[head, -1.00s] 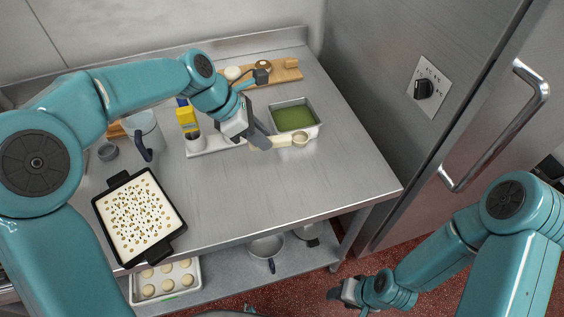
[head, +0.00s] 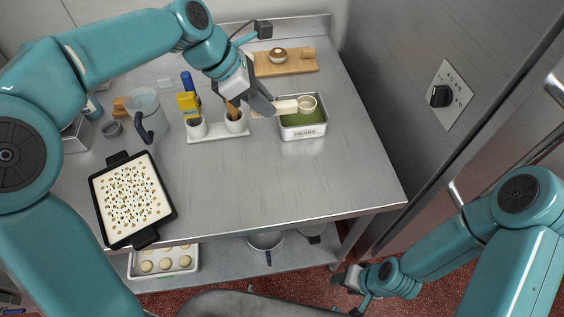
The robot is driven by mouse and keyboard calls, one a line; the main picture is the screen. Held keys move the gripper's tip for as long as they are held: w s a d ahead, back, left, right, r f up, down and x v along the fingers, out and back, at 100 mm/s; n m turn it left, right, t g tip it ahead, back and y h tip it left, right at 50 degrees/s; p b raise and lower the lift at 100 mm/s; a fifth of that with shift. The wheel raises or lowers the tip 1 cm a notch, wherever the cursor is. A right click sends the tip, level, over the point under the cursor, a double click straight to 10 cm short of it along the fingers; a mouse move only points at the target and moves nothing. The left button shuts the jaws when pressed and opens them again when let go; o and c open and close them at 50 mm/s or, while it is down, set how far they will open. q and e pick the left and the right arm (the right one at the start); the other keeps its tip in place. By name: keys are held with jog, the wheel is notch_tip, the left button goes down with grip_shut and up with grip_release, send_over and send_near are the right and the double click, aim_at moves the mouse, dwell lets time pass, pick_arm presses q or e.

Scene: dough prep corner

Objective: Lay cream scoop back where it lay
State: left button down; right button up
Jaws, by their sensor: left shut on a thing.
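The cream scoop (head: 306,103) is in my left gripper (head: 268,105), which is shut on its handle. The scoop's round bowl points right and overlaps the rear part of a metal pan of green herbs (head: 303,132) in the picture. I cannot tell whether the scoop touches the pan. My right gripper (head: 346,280) hangs low at the bottom right, over the red floor, away from the table. It is too small to tell whether its fingers are open.
A white holder (head: 219,136) with two cups stands left of the herb pan. A wooden board (head: 290,67) lies behind. A clear jug (head: 145,112) and a black-handled tray (head: 170,191) are on the left. The front middle and right of the steel table (head: 285,180) are clear.

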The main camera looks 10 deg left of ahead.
pick_arm(q)
jog(key=f, duration=1.4)
jog(key=shift+a+f+b, duration=0.3)
jog(key=shift+f, duration=0.1)
notch_tip(320, 180, down, 4)
jog(key=shift+d+f, duration=0.1)
jog(key=shift+f, duration=0.5)
jog(key=c, duration=1)
grip_release()
jog(key=shift+f, duration=0.1)
